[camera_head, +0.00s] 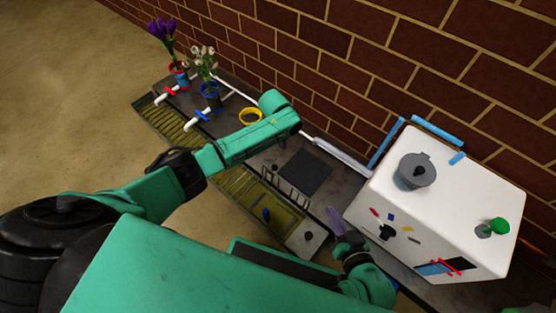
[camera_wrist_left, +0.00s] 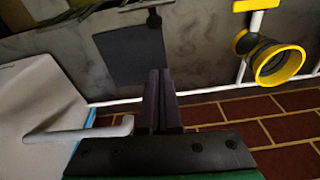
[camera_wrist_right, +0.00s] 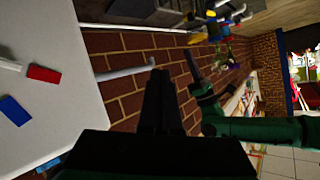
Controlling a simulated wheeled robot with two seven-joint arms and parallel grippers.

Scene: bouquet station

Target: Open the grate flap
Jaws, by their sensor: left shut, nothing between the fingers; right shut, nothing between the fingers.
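An olive ribbed grate (camera_head: 179,128) runs along the front edge of the dark counter, with an olive recessed panel (camera_head: 262,208) nearer the middle. I cannot tell which part is the flap. My left arm reaches over the counter from the left; its fingers are hidden in the head view. In the left wrist view my left gripper (camera_wrist_left: 160,98) is shut and empty, near a dark square plate (camera_wrist_left: 131,50). That plate also shows in the head view (camera_head: 306,172). My right gripper (camera_head: 337,222) is shut and empty beside the white box. It also shows in the right wrist view (camera_wrist_right: 158,95).
The white box (camera_head: 480,195) stands on the right, carrying a grey pot (camera_head: 415,172) and a green-topped item (camera_head: 494,227). A yellow ring (camera_head: 250,117) and flower vases (camera_head: 211,97) stand to the left. A brick wall (camera_head: 330,60) closes the back.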

